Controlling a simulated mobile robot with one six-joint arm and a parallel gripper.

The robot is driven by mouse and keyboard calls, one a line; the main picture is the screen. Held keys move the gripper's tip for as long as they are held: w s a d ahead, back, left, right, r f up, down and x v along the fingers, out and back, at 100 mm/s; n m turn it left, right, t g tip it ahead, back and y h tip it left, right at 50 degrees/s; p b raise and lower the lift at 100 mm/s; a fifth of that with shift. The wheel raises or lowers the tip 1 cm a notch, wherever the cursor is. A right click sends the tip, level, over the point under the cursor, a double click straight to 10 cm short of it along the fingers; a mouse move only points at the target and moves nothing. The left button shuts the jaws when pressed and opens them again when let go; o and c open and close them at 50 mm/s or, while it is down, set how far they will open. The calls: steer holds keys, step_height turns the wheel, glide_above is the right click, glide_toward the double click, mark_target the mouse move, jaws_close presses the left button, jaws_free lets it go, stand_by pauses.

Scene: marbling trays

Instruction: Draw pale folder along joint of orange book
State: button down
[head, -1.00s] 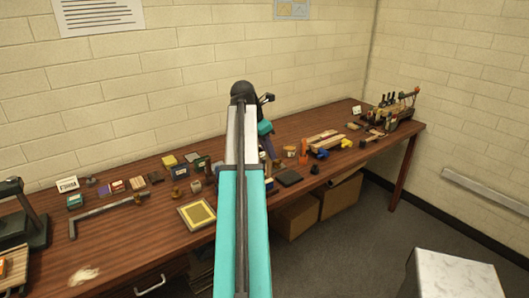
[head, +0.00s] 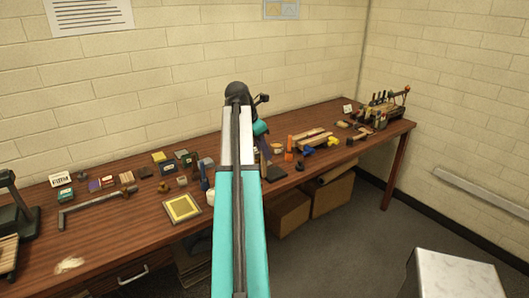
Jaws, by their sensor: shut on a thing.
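My gripper (head: 265,148) is mostly hidden behind my own teal and white arm, above the middle of the long bench. Only a dark sliver of it shows below the teal wrist. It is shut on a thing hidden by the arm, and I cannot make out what. I cannot pick out the pale folder. I cannot clearly tell the orange book. A small upright orange thing (head: 289,144) stands on the bench just right of my gripper, too small to identify.
The brown bench (head: 120,240) runs along the wall. A yellow-centred tray (head: 182,208) lies left of my arm, among several small blocks. A metal bar (head: 95,206) lies further left. A rack of tools (head: 385,110) stands at the far right. Cardboard boxes (head: 332,193) sit underneath.

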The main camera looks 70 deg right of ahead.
steer(key=w+a+f+n+t, duration=0.1)
steer(key=w+a+f+n, duration=0.1)
steer(key=w+a, duration=0.6)
steer(key=w+a+f+n, duration=0.2)
steer(key=w+a, duration=0.1)
steer(key=w, duration=0.9)
steer(key=w+a+f+n+t+b, duration=0.1)
steer(key=w+a+f+n+b, duration=0.2)
steer(key=w+a, duration=1.25)
steer(key=w+a+f, duration=0.3)
steer(key=a, duration=0.8)
steer(key=w+a+f, duration=0.3)
steer(key=a, duration=0.7)
steer(key=s+a+f+m+g, duration=0.1)
steer(key=a+f+m, duration=0.1)
steer(key=a, duration=0.7)
steer(key=s+a+f+m+g, duration=0.1)
steer(key=a+f+m, duration=0.1)
steer(key=a+m, duration=0.3)
steer(key=shift+a+f, duration=0.15)
steer(key=shift+a, duration=1.8)
steer(key=shift+s, duration=0.15)
